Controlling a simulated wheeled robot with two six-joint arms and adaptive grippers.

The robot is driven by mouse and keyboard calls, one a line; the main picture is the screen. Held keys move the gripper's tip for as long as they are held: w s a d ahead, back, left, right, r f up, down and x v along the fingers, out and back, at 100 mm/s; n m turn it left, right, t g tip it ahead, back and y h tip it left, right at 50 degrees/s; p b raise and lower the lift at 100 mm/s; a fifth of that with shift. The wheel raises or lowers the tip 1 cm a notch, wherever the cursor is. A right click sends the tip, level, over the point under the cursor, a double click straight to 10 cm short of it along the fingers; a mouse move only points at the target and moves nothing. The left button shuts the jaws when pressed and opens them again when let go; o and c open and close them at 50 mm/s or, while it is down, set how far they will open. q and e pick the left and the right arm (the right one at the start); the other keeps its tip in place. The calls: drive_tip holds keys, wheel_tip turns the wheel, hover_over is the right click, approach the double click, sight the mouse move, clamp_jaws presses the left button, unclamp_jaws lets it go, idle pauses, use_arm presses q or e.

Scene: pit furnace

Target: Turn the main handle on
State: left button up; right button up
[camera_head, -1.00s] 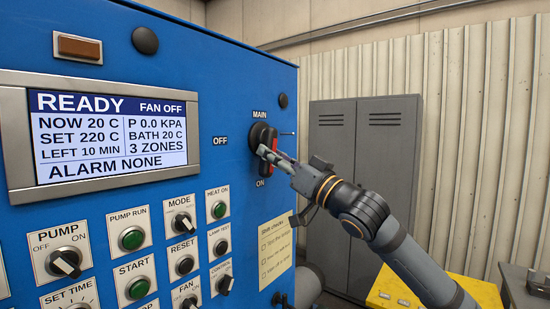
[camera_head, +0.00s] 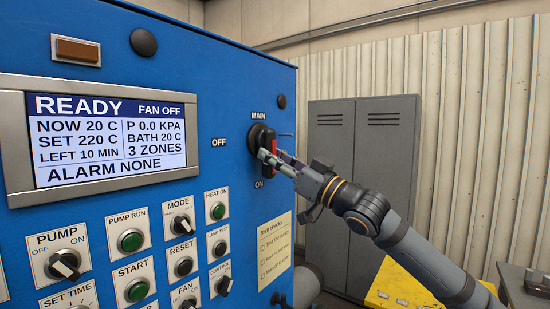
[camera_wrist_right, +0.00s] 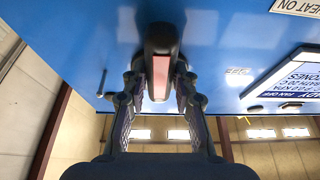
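The main handle (camera_head: 270,148) is a black rotary lever with a red face, at the right side of the blue panel. It stands upright in the picture, its lower end toward the ON label, with the OFF label off to its left. My right gripper (camera_head: 277,158) is at its lower half, one finger on each side of the lever. In the right wrist view the handle (camera_wrist_right: 160,62) rises between the spread fingers (camera_wrist_right: 160,88), which look open and slightly apart from it. My left gripper is not in view.
The blue panel (camera_head: 225,60) carries a display (camera_head: 110,135) reading READY, with several knobs and buttons below it. A paper note (camera_head: 274,250) is under the handle. Grey lockers (camera_head: 355,150) stand behind my right arm, and a yellow surface (camera_head: 395,290) lies below it.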

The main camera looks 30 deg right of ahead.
drive_tip(key=o, duration=0.5)
drive_tip(key=shift+c, duration=0.2)
drive_tip(key=shift+d+r, duration=0.15)
drive_tip(key=shift+r, duration=0.35)
wheel_tip(320, 180, up, 9)
